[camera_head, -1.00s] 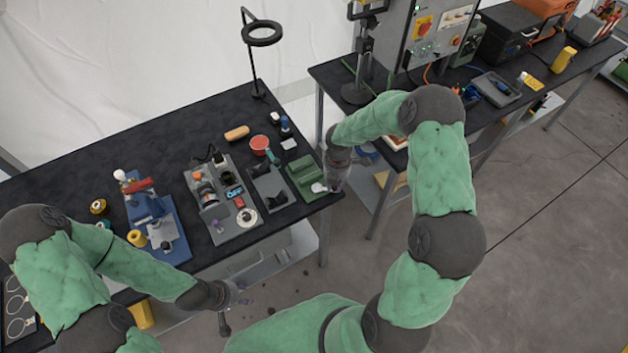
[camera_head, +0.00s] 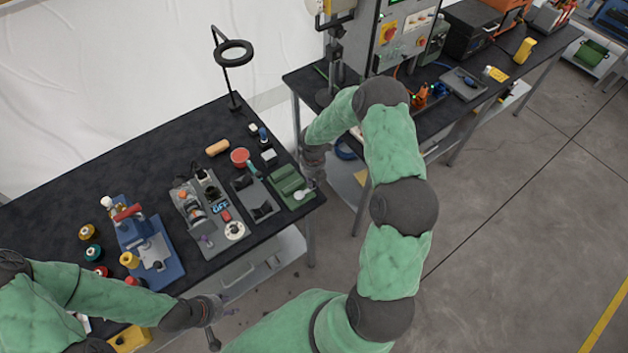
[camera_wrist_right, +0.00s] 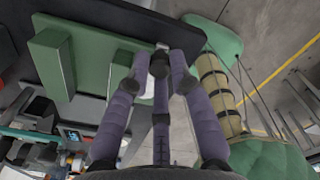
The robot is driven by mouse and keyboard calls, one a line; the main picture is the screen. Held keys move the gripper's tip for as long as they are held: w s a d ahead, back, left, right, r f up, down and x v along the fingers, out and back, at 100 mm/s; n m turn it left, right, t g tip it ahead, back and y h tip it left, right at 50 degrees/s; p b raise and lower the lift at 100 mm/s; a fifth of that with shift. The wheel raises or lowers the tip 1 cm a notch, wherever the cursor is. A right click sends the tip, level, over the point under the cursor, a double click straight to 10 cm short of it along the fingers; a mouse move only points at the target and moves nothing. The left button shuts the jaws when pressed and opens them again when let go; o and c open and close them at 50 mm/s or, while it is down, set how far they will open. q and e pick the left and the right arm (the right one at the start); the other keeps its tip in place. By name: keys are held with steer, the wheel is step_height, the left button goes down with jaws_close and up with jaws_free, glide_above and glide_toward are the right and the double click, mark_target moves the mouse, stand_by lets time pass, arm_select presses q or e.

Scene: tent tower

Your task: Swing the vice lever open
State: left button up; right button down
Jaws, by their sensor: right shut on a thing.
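The green vice (camera_head: 288,184) sits at the right end of the black workbench. Its pale lever (camera_head: 304,193) is at its right side, by the bench edge. In the right wrist view the green vice (camera_wrist_right: 52,62) is at the upper left, and a small pale part of the lever (camera_wrist_right: 142,72) shows among my fingers. My right gripper (camera_wrist_right: 160,65) is shut on the lever, and its fingers hide most of it. In the head view my left gripper (camera_head: 212,308) hangs low by the bench's front edge, away from the vice; its fingers are too small to read.
A grey V-shaped fixture (camera_head: 254,198) and a grey tool plate (camera_head: 205,215) stand left of the vice. A blue fixture (camera_head: 148,245) is further left. A ring lamp (camera_head: 234,52) stands behind. A second bench (camera_head: 465,105) is at the right; floor lies between.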

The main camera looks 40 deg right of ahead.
steer(key=shift+w, duration=0.15)
steer(key=c, duration=1.1)
jaws_free()
steer(key=shift+a, duration=0.1)
step_height(320, 180, up, 12)
steer(key=shift+f, duration=0.1)
